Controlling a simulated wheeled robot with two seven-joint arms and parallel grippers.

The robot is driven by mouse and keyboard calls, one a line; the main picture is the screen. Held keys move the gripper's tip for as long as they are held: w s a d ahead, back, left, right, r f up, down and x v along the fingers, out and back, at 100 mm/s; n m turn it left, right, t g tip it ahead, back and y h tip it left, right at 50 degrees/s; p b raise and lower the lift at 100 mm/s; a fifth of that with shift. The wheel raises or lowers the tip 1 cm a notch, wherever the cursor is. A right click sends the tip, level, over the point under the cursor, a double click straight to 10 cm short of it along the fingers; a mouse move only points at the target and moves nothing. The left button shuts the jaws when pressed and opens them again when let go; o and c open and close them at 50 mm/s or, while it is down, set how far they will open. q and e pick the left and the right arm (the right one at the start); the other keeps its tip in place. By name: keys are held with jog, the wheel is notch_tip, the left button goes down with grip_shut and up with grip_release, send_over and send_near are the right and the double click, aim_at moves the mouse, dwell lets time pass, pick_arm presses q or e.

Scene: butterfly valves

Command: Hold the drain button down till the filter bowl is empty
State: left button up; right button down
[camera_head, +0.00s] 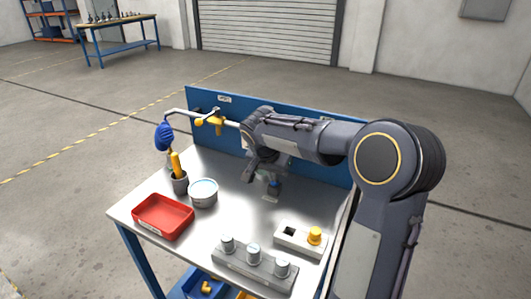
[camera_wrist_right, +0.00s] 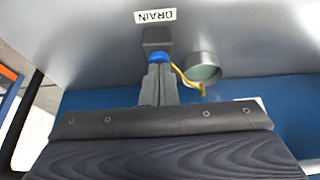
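The drain button is a blue cap on a dark block (camera_head: 274,187), beside a white label at the middle of the bench. In the right wrist view, the blue button (camera_wrist_right: 158,58) sits by the DRAIN label (camera_wrist_right: 155,17). My right gripper (camera_wrist_right: 159,70) has its fingers together, tips at the button; I cannot tell how far it is pressed. A round grey cup with a pale green face (camera_wrist_right: 203,70), apparently the filter bowl, is beside the fingers. Its liquid level cannot be read. My right arm hides much of this area in the head view. My left gripper is out of view.
The steel bench (camera_head: 225,222) has a blue back panel (camera_head: 205,105).

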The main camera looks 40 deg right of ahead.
jog(key=shift+s+d+f, duration=0.2)
jog(key=shift+s+f, duration=0.05)
jog(key=shift+f, duration=0.1)
jog(key=shift+w+d+r+p, duration=0.1)
jog(key=shift+w+r+p, duration=0.05)
jog(key=shift+r+p, duration=0.75)
jog(key=shift+w+d+r+p, duration=0.1)
jog(key=shift+r+p, duration=0.45)
jog(key=shift+r, duration=0.55)
jog(key=shift+a+r+p, duration=0.15)
jog(key=shift+r+p, duration=1)
jog(key=shift+r, duration=0.55)
jog(key=shift+a, duration=0.1)
jog(key=s+a+n+t+y+p, duration=0.1)
jog(key=s+a+n+y, duration=0.3)
jog(key=s+a, duration=0.6)
jog(key=s+a+f+n+t+y, duration=0.1)
jog(key=s+a+n+t+y, duration=0.1)
jog(key=s+a+n, duration=0.4)
jog(key=s+a+y, duration=0.1)
jog(key=s+a, duration=0.3)
jog(key=s, duration=0.5)
jog(key=shift+n+y+p, duration=0.4)
jog(key=shift+s+f+t, duration=0.1)
jog(key=shift+s+t, duration=0.05)
jog(key=shift+t, duration=0.15)
